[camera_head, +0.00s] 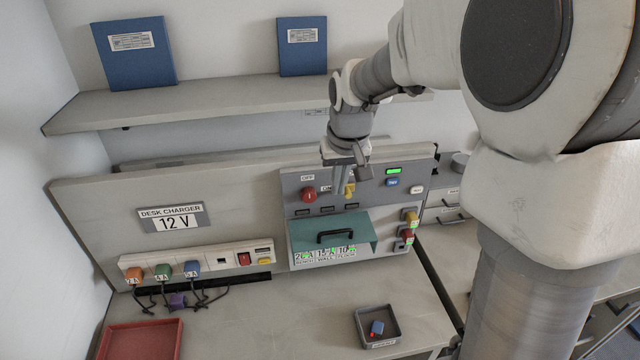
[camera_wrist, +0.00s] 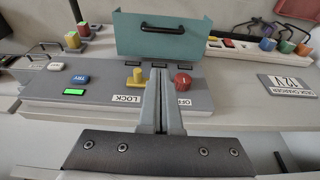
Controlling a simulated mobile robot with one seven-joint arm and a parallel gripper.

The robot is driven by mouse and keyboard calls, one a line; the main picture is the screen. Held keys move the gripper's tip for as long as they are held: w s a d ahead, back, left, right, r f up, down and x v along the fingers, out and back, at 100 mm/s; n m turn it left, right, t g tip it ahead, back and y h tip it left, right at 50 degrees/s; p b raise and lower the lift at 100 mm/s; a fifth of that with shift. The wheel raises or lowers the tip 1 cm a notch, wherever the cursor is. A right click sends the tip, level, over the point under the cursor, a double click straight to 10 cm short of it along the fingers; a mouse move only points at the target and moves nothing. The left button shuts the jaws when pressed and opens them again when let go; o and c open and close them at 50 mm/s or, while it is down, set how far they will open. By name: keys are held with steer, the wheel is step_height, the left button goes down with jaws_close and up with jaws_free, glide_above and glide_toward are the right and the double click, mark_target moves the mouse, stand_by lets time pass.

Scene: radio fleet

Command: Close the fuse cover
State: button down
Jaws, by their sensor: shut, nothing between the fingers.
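The fuse cover is a teal flap (camera_head: 304,234) with a black bar handle, on the lower part of the grey wall panel (camera_head: 291,184). It appears to stand out from the panel, with fuse labels and green marks showing below it. In the wrist view the cover (camera_wrist: 190,45) is at the top, beyond the fingertips, handle visible. My gripper (camera_head: 344,184) is shut and empty, above the cover and close to the yellow switch (camera_head: 349,191). Its fingers (camera_wrist: 161,84) point toward the cover, apart from it. Any contact with the switch cannot be told.
A red knob (camera_head: 309,195) sits left of the fingers, and a green display (camera_head: 394,171) with buttons is right. Coloured plugs (camera_head: 162,272) line a charger strip at left. A small grey tray (camera_head: 392,341) and a red tray (camera_head: 139,341) stand on the desk, with clear surface between.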

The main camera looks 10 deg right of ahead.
glide_above(337, 232)
steer(key=w, duration=0.2)
step_height(337, 232, down, 6)
steer(key=r, duration=0.1)
steer(key=shift+s+f+p, duration=0.15)
steer(key=shift+s+f, duration=0.1)
steer(key=shift+f, duration=0.5)
steer(key=shift+s+f+p, duration=0.2)
steer(key=shift+s+f, duration=0.05)
steer(key=shift+f, duration=0.45)
steer(key=shift+s+f+p, duration=0.15)
steer(key=shift+s+f, duration=0.1)
steer(key=shift+f, duration=0.5)
steer(key=shift+f+b, duration=0.15)
steer(key=shift+b, duration=0.3)
steer(key=shift+s+t+b, duration=0.25)
steer(key=shift+t+b, duration=0.05)
